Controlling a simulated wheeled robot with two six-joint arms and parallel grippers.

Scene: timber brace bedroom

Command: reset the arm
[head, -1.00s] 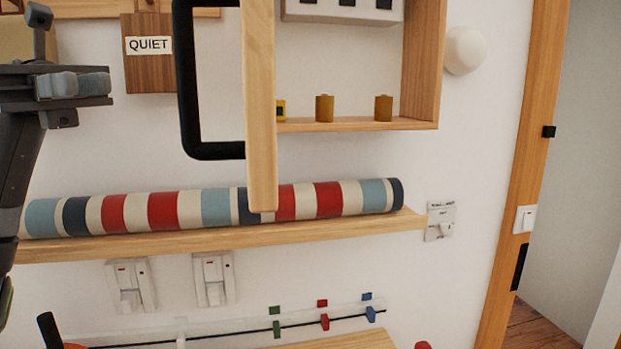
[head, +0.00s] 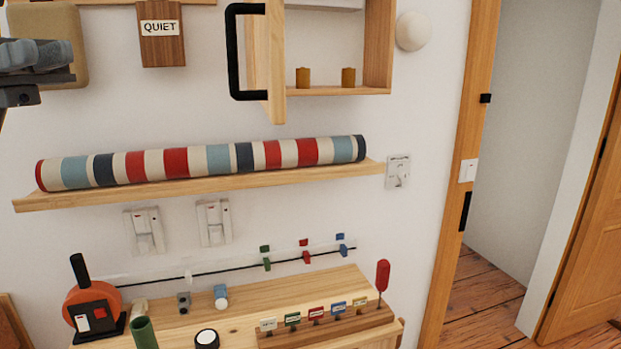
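My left gripper (head: 42,62) shows at the top left edge of the head view, dark with grey finger pads. It is partly cut off by the frame edge. Its fingers overlap in this view, so I cannot tell whether they are open or shut. I see nothing held in the visible part. It appears in front of the wall, near the tan padded panel (head: 52,45). My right gripper and arm are not in view.
An open wall cabinet (head: 378,50) has its black-handled door (head: 276,70) swung outward. A striped roll (head: 218,160) lies on a wooden shelf (head: 290,181). Below, a wooden worktop (head: 240,300) holds several small items. A doorway with wooden floor (head: 490,300) opens at right.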

